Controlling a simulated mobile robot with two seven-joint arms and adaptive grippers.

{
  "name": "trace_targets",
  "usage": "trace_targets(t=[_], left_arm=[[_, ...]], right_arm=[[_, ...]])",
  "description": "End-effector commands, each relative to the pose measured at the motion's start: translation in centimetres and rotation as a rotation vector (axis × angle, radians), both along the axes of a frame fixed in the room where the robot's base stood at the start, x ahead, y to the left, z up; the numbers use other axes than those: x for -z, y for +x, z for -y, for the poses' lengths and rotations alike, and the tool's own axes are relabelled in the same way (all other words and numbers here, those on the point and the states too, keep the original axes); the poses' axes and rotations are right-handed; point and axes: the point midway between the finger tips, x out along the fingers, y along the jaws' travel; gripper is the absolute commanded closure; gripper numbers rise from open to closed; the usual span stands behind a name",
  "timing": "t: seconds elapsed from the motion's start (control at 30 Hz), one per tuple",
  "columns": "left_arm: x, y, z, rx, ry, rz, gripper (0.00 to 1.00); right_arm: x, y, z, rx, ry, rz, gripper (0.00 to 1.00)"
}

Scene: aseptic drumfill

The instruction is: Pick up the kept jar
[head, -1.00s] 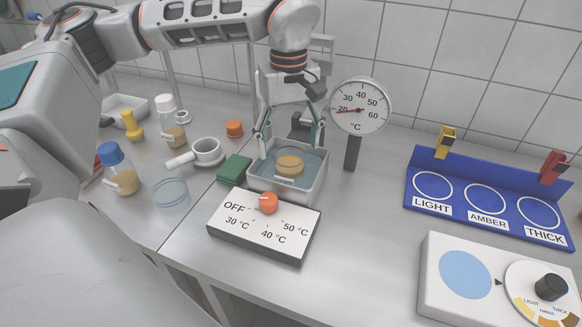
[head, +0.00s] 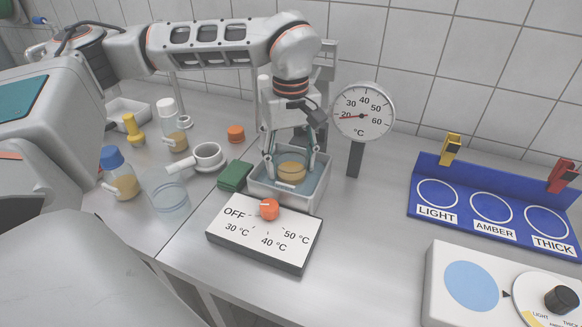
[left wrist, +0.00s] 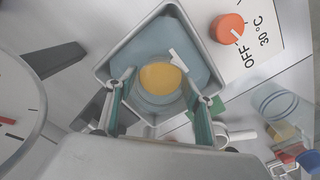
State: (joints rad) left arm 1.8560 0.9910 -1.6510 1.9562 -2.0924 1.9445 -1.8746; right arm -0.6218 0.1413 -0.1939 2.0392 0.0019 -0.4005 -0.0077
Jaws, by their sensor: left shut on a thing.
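A clear jar with amber contents (head: 291,172) stands in the water bath (head: 320,192), a grey square basin of bluish water. My left gripper (head: 290,163) reaches down into the bath from above and is shut on this jar, one finger on each side. In the left wrist view the jar (left wrist: 160,78) sits between the green-padded fingers, with a small white tab on its side. The jar is still within the bath walls. My right gripper is not in view.
The bath's control box (head: 262,240) stands in front, its orange knob (head: 269,209) near OFF. The dial thermometer (head: 363,113) stands right of the bath. A green pad (head: 235,176), white cup (head: 208,155), empty beaker (head: 169,194) and blue-capped jar (head: 122,178) are left.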

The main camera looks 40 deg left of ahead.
Motion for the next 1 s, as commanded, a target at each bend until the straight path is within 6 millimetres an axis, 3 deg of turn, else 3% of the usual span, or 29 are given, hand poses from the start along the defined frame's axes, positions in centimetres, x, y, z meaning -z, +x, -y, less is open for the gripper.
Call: trace_targets(t=[0.47, 1.0], left_arm=[[-2.2, 0.0, 0.0, 0.001, 0.0, 0.004, 0.78], [-8.7, 0.0, 0.0, 0.0, 0.0, 0.005, 0.78]], right_arm=[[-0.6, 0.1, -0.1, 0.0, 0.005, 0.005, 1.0], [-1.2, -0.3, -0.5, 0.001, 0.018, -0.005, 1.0]])
